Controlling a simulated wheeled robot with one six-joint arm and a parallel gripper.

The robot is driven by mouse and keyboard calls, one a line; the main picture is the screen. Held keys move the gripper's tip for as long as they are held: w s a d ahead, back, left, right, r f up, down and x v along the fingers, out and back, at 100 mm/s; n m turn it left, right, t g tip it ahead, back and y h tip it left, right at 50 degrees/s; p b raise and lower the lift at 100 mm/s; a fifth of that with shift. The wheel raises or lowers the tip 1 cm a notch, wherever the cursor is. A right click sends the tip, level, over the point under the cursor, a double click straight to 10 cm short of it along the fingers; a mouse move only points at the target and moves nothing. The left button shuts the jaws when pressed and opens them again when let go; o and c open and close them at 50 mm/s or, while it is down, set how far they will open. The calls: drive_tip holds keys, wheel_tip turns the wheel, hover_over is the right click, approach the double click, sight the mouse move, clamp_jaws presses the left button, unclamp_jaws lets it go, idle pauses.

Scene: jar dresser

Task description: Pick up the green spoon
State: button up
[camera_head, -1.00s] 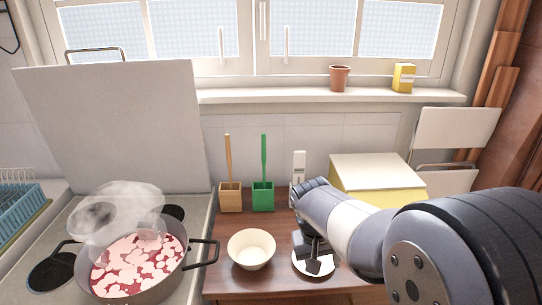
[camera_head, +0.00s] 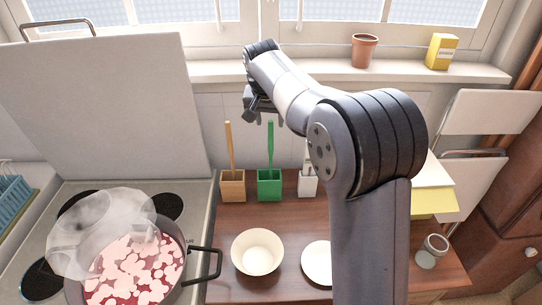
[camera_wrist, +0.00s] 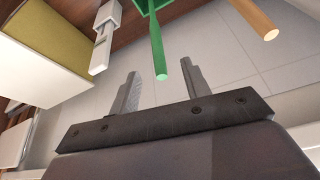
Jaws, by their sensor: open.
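The green spoon (camera_head: 270,147) stands upright in a green holder (camera_head: 269,186) on the wooden dresser top, with only its handle showing. In the wrist view the green spoon's handle (camera_wrist: 158,48) points toward my gripper, and its end lies near the gap between the fingers. My gripper (camera_head: 257,115) is raised near the top of the handle, a little left of it in the head view. In the wrist view my gripper (camera_wrist: 158,92) has its two fingers apart, with nothing held. Whether the handle is between the fingers in depth I cannot tell.
A tan holder with a wooden spoon (camera_head: 229,147) stands left of the green one, and a white holder (camera_head: 307,183) stands right. A pot (camera_head: 190,277) sits on the stove.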

sight(271, 134)
drive_tip(key=p+x, duration=0.2)
drive_tip(key=x, duration=0.5)
drive_tip(key=shift+s+f, duration=0.1)
drive_tip(key=shift+f, duration=0.15)
drive_tip(key=shift+c, duration=0.3)
clamp_jaws()
